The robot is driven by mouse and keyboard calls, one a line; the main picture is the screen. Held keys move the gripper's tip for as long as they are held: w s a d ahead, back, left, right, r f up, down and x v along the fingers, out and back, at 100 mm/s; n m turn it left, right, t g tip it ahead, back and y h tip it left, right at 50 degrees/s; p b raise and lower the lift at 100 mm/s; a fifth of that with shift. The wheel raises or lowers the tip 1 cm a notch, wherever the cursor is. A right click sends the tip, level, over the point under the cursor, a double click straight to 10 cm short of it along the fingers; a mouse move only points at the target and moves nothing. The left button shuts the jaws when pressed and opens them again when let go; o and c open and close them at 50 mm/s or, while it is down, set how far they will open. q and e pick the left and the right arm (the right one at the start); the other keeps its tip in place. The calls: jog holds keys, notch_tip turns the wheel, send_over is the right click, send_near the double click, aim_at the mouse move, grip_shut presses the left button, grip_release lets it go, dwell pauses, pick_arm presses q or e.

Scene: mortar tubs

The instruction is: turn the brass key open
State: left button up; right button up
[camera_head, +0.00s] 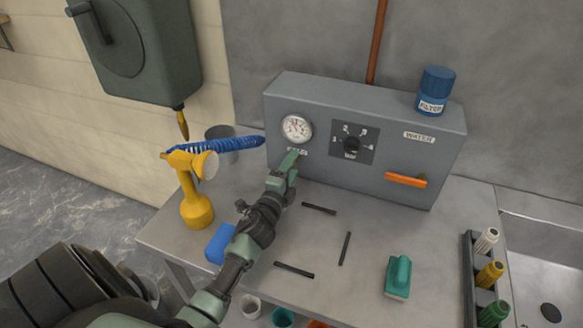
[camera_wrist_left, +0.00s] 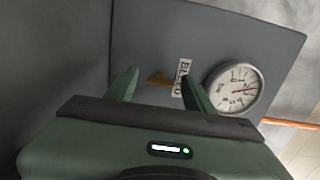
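The brass key (camera_wrist_left: 160,79) shows in the left wrist view as a small brass-coloured piece on the grey panel face, beside a label reading BLEED. My left gripper (camera_wrist_left: 158,82) is open, with one finger on each side of the key in the picture; I cannot tell whether either touches it. In the head view my left gripper (camera_head: 291,162) is at the lower left of the grey panel box (camera_head: 400,157), just below the gauge, and hides the key. My right gripper is not in view.
A round gauge (camera_head: 297,127) is just above my left gripper. The panel also has a dark selector knob (camera_head: 352,144) and an orange handle (camera_head: 406,180). A yellow sprayer (camera_head: 196,208) with a blue coil stands left. Dark bars and a green-handled block (camera_head: 398,276) lie on the table.

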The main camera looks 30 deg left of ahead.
pick_arm(q)
jog(key=b+v, duration=0.1)
jog(key=v, duration=0.6)
jog(key=shift+s+d, duration=0.1)
jog(key=shift+s, duration=0.3)
